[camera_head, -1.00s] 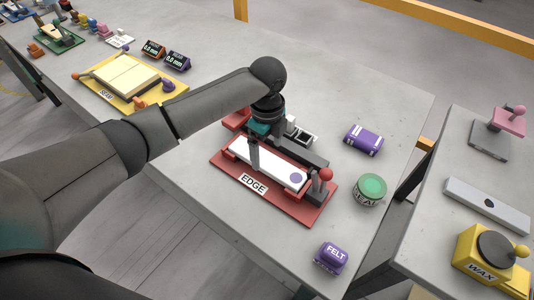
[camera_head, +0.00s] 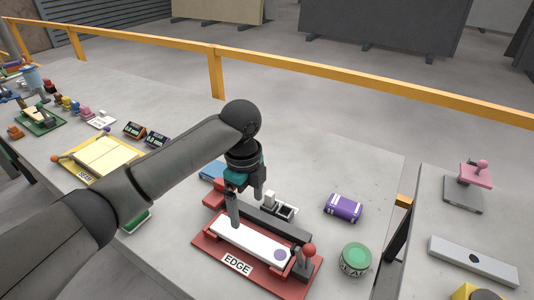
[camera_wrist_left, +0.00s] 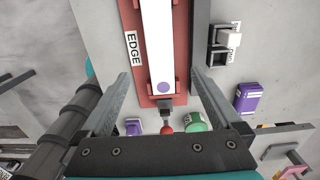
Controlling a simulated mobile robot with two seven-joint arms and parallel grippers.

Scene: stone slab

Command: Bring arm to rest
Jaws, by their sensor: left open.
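My left arm comes in from the left in the head view. Its gripper (camera_head: 246,204) points down above the red EDGE fixture (camera_head: 212,256). A white strip (camera_head: 250,241) with a purple dot lies in the red fixture; the strip also shows in the wrist view (camera_wrist_left: 158,40). One finger overlaps the strip in the head view; I cannot tell if it touches. My right gripper is out of view.
A purple block (camera_head: 343,208) and a green-topped SEAL tin (camera_head: 355,260) stand right of the fixture. A yellow SEAM board (camera_head: 76,172) lies to the left. A second table with a grey bar (camera_head: 470,261) is at right.

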